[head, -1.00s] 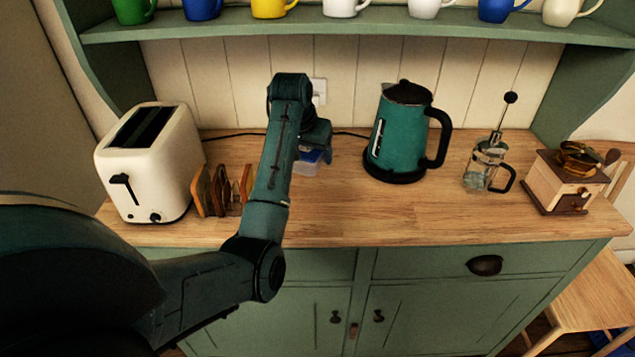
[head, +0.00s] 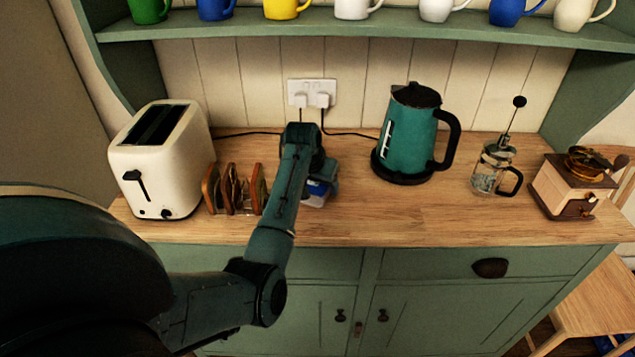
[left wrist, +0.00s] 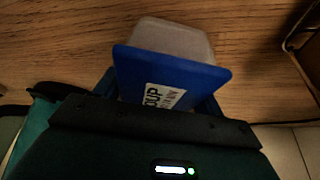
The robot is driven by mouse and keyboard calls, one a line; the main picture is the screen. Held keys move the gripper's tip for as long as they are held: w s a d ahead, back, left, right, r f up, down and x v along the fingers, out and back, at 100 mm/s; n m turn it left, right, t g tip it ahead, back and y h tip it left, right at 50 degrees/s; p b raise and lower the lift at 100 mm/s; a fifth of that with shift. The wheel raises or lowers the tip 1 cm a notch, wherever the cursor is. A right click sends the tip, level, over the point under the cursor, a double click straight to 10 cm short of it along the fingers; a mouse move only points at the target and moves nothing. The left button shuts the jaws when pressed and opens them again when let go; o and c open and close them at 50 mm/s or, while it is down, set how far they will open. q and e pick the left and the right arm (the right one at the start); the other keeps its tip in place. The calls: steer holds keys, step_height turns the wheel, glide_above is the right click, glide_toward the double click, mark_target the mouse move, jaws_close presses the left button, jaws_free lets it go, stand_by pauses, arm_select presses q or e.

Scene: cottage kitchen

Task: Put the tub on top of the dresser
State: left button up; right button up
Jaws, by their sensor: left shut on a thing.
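The tub (head: 316,196) is a small translucent container with a blue lid, partly hidden behind my left gripper in the head view. In the left wrist view the tub (left wrist: 172,42) shows its clear body beyond the blue lid, which bears a white label. My left gripper (left wrist: 165,92) is shut on the tub. In the head view my left gripper (head: 318,180) is over the wooden top of the dresser (head: 420,218). I cannot tell whether the tub touches the wood. My right gripper is not in view.
A toast rack (head: 232,190) and a cream toaster (head: 160,160) stand left of the tub. A teal kettle (head: 408,135) stands to its right, then a cafetiere (head: 490,170) and a coffee grinder (head: 570,187). The front middle of the top is clear. Mugs line the shelf (head: 330,28) above.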

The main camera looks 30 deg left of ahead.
arm_select(q)
steer(key=o, duration=1.2)
steer(key=shift+c, duration=0.2)
steer(key=v, duration=1.2)
steer(key=shift+r, duration=0.15)
